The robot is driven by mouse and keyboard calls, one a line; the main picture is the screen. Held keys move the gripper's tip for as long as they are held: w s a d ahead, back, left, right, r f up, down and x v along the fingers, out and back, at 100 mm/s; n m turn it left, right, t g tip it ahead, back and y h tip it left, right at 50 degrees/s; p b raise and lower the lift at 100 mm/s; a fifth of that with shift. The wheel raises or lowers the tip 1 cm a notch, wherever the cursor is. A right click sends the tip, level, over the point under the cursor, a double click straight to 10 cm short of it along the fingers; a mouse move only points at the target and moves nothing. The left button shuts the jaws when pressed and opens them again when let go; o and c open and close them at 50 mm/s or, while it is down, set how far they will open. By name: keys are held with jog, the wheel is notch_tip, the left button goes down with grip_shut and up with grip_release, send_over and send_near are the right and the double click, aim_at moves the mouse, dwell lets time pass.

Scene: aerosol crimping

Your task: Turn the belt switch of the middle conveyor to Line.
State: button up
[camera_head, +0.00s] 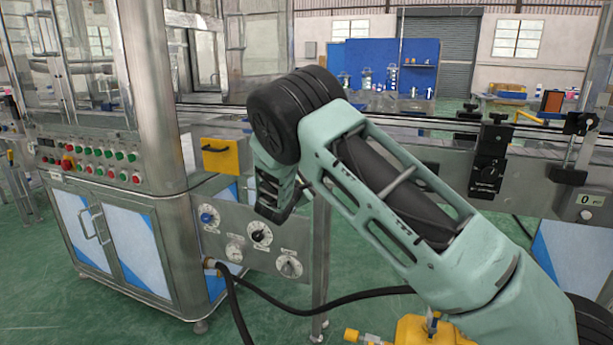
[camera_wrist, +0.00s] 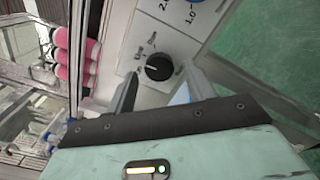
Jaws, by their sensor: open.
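My gripper (camera_head: 272,208) is in front of the grey control panel (camera_head: 215,240). In the wrist view my gripper (camera_wrist: 164,82) is open and empty, with one finger on each side of a black rotary switch (camera_wrist: 158,67). The switch sits beyond the fingertips, on a pale plate with small labels I cannot read. A pale mark shows on its left side. It appears to be the black knob (camera_head: 259,235) just below my gripper in the head view. I cannot tell whether the fingers touch it.
A yellow box (camera_head: 221,155) sits above. Pink cylinders (camera_wrist: 75,54) stand left in the wrist view. Black hoses (camera_head: 345,301) run below.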

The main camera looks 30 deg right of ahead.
jog(key=v, duration=1.7)
jog(key=s+a+f+m+g+y, duration=0.1)
jog(key=s+a+m+g+y, duration=0.15)
jog(key=s, duration=0.55)
jog(key=s+a+f+m+g+y, duration=0.1)
jog(key=s+a+g+y, duration=0.2)
jog(key=s, duration=0.5)
jog(key=s+a+f+m+g+y, duration=0.1)
jog(key=s+a+m+g+y, duration=0.15)
jog(key=s+g, duration=0.4)
jog(key=s+a+r+m+t+y, duration=0.1)
jog(key=s+a+y, duration=0.2)
jog(key=s+a, duration=0.35)
jog(key=s+a+r+m+y, duration=0.1)
jog(key=s+a+r+y, duration=0.2)
jog(key=s, duration=0.7)
notch_tip(320, 180, up, 16)
jog(key=p, duration=1.8)
jog(key=shift+d+y, duration=0.25)
jog(key=shift+y, duration=0.15)
jog(key=shift+w, duration=0.1)
